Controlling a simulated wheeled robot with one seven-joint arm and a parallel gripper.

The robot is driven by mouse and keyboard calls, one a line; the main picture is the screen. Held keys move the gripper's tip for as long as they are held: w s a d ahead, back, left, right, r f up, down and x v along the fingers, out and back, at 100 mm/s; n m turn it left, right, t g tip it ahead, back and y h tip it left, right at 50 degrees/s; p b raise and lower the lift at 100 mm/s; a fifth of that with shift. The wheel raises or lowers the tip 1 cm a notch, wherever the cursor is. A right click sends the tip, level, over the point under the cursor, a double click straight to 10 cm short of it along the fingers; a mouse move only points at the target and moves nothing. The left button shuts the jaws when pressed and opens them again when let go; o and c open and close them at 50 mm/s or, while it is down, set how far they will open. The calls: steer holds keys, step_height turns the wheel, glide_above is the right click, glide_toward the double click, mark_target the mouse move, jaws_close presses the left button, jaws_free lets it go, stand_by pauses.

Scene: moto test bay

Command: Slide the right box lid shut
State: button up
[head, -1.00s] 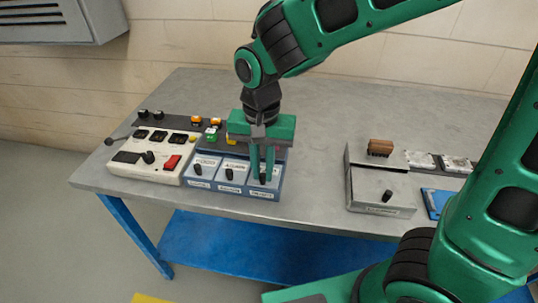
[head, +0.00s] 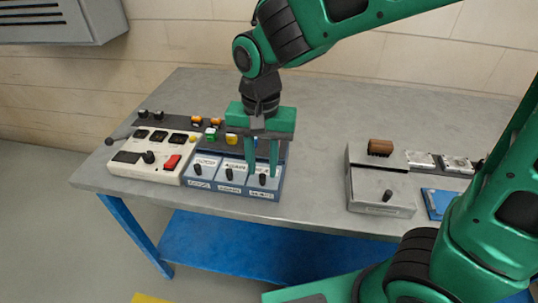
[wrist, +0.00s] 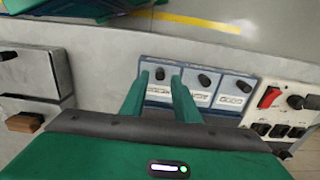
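A blue-grey unit of three boxes (head: 230,191) stands near the table's front edge, each box with a pale lid and a black knob. The right box lid (head: 256,188) has its knob (head: 263,180) towards the front. The same knob shows in the wrist view (wrist: 160,74), where the right box lies at the left of the row. My gripper (head: 262,176) points down over the right box. Its fingers are apart with nothing held, and the knob shows between and just beyond them in the wrist view (wrist: 158,80). My gripper partly hides the back of this box, so how far the lid stands open is unclear.
A white control panel (head: 150,157) with a red switch adjoins the boxes on the left. Coloured buttons (head: 211,133) sit behind. A grey box with a knob (head: 375,187) and a brown block (head: 380,147) stand at the right. Bare table lies between.

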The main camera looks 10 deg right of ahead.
mark_target(263, 175)
steer(key=shift+r, duration=2.5)
steer(key=s+d+f+m, duration=0.1)
steer(key=s+d, duration=0.2)
steer(key=d, duration=1)
steer(key=s+d, duration=0.4)
steer(key=d, duration=1)
steer(key=shift+m, duration=0.4)
steer(key=s+d, duration=0.1)
steer(key=s, duration=0.1)
steer(key=s+d+f, duration=0.1)
steer(key=s+d, duration=0.1)
steer(key=s+d+f, duration=0.1)
steer(key=s+d, duration=0.1)
steer(key=s, duration=0.1)
steer(key=shift+s+d+f, duration=0.1)
steer(key=shift+s+d, duration=0.1)
steer(key=shift+s, duration=0.25)
